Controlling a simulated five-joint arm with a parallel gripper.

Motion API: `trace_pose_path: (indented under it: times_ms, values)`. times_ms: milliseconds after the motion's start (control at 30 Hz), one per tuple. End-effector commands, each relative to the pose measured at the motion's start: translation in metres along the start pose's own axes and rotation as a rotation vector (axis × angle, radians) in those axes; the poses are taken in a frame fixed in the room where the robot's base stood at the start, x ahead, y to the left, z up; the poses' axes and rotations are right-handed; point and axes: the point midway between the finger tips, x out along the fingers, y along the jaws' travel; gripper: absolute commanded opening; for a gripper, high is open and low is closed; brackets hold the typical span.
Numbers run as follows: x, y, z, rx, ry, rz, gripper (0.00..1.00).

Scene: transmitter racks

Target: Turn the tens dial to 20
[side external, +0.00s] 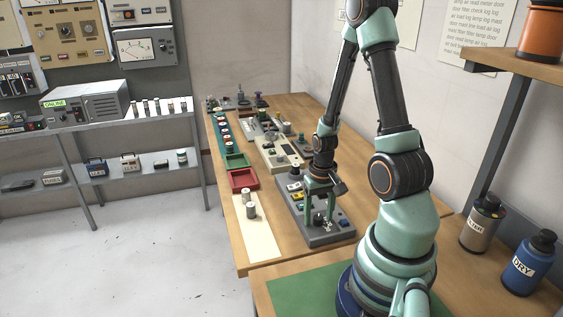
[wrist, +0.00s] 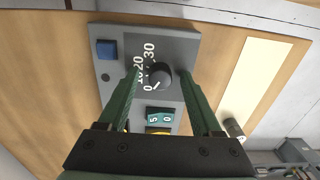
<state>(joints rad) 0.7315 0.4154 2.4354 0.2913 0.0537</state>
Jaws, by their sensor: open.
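The tens dial (wrist: 160,74) is a dark round knob on a grey control box (wrist: 180,42), with white marks 0, 10, 20 and 30 along one side. A short white line on the knob appears to point toward the 0 mark. My gripper (wrist: 160,77) is open, with one green finger on each side of the dial; I cannot tell whether either touches it. In the side view my gripper (side external: 319,221) points down over the grey box (side external: 300,236), and its fingers partly hide the dial.
A small display (wrist: 160,117) reading 5 and 0 and a blue button (wrist: 106,48) are on the same box. A red tray (side external: 243,180) and other panels lie farther back.

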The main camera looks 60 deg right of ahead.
Motion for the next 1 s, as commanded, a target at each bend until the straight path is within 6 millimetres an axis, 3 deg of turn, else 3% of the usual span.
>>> trace_pose_path:
  times_ms: [200,233,300,400,767,1000]
  values:
    - [0.0001,0.0,-0.0003,0.0,0.001,0.0,0.66]
    - [0.0001,0.0,-0.0003,0.0,0.001,0.0,0.58]
    - [0.0,0.0,-0.0003,0.0,0.001,0.0,0.32]
    - [0.0,0.0,-0.0002,0.0,0.001,0.0,0.0]
    - [-0.0002,0.0001,-0.0002,0.043,0.0,0.0,0.0]
    - [-0.0002,0.0,-0.0001,0.186,0.0,0.0,0.0]
